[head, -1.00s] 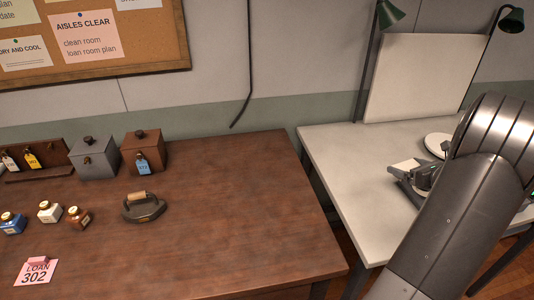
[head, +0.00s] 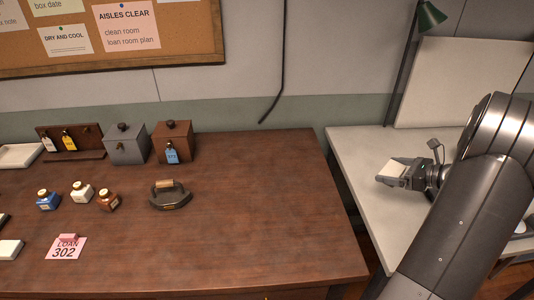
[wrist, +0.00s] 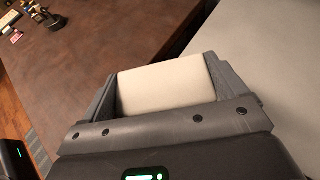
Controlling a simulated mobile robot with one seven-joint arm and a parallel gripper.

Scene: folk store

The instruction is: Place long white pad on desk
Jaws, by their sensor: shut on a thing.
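My gripper (head: 398,173) is shut on a white pad (head: 393,168) at the right in the head view, over the pale table. The wrist view shows the pad (wrist: 165,82) held between both fingers, its lower part hidden by the gripper body. The brown wooden desk (head: 260,230) fills the middle and left of the head view, to the left of my gripper. It also shows at the upper left of the wrist view (wrist: 115,45).
On the desk stand an iron (head: 170,196), small bottles (head: 82,192), a grey box (head: 127,145), a brown box (head: 173,143) and a pink card (head: 66,248). The desk's right half is clear. A gap separates it from the pale table (head: 365,150) with its upright board (head: 460,85).

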